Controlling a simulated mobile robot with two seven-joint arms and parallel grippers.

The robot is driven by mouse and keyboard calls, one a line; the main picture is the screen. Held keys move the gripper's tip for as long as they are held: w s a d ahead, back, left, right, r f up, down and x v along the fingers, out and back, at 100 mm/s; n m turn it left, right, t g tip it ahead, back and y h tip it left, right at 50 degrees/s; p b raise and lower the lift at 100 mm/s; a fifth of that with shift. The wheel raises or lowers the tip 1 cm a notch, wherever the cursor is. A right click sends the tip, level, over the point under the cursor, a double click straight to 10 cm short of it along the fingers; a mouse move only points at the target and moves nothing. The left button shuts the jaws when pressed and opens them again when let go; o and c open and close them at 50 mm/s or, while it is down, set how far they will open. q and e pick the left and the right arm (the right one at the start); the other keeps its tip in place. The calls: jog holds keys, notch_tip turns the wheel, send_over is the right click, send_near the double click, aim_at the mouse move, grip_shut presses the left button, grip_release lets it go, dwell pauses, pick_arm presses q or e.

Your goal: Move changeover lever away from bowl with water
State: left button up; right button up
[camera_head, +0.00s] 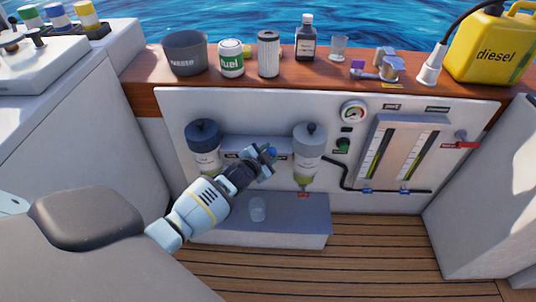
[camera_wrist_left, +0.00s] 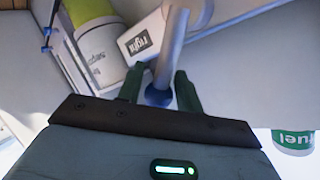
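The changeover lever (camera_wrist_left: 170,48) is a grey rod with a blue ball knob (camera_wrist_left: 157,96). In the head view its blue end (camera_head: 272,153) shows between the two filters, mostly hidden by my gripper. My left gripper (camera_head: 264,160) reaches in from the left. In the wrist view its fingers (camera_wrist_left: 160,88) stand apart on either side of the knob, with narrow gaps visible. The left filter (camera_head: 204,143) has a dark head and the right filter (camera_head: 309,150) a grey one. Both have clear bowls with yellowish liquid; water cannot be made out. My right gripper is not in view.
A step (camera_head: 290,215) below the filters carries a clear cup (camera_head: 257,209). The wooden ledge (camera_head: 350,82) above holds a bucket (camera_head: 185,53), a fuel can (camera_head: 231,58), a filter cartridge (camera_head: 268,53) and a diesel canister (camera_head: 492,48). A black hose (camera_head: 345,183) runs right of the filters.

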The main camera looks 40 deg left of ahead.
pick_arm(q)
jog(key=shift+s+a+f, duration=0.1)
jog(key=shift+s, duration=0.1)
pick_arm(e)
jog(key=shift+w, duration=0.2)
